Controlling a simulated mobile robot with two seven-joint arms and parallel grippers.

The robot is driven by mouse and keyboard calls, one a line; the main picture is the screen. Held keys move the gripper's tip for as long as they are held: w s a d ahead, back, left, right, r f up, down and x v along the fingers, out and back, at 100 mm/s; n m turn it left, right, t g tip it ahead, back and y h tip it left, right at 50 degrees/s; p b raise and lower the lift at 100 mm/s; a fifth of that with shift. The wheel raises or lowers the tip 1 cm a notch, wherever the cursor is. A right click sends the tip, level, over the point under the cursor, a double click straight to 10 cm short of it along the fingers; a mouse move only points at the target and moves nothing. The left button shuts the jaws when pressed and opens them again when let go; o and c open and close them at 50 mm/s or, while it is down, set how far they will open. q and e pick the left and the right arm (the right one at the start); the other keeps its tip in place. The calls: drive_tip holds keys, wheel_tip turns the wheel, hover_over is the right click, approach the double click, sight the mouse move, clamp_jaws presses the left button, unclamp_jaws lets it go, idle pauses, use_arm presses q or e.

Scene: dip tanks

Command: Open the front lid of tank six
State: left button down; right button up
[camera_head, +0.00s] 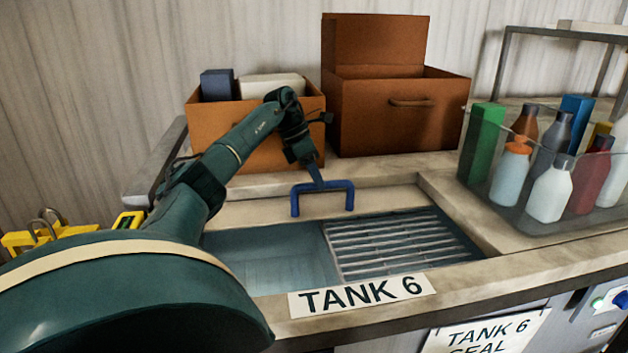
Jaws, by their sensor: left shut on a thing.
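Tank six is the basin in the counter, with a white "TANK 6" label (362,295) on its front edge. A blue U-shaped handle (350,197) stands at the back of the opening, against a pale panel (250,212) that looks like the lid. My left gripper (318,184) is shut on the handle's top bar. In front of the panel the tank is uncovered, showing a bluish basin (270,262) at left and a slatted metal rack (395,243) at right. The join between handle and panel is too small to tell. My right gripper is out of view.
An orange-brown box (225,122) with items and a larger brown box (395,115) with its flap up stand behind. A clear bin (480,190) of bottles stands at right. Yellow items with padlocks (45,235) sit at left. A "TANK 6 SEAL" sign (490,333) hangs below.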

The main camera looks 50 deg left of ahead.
use_arm(q)
drive_tip(key=shift+w+a, duration=0.4)
drive_tip(key=shift+a, duration=0.4)
drive_tip(key=c, duration=1.3)
unclamp_jaws()
drive_tip(key=shift+r, duration=0.1)
drive_tip(key=v, duration=1.3)
drive_tip(key=shift+s, duration=0.1)
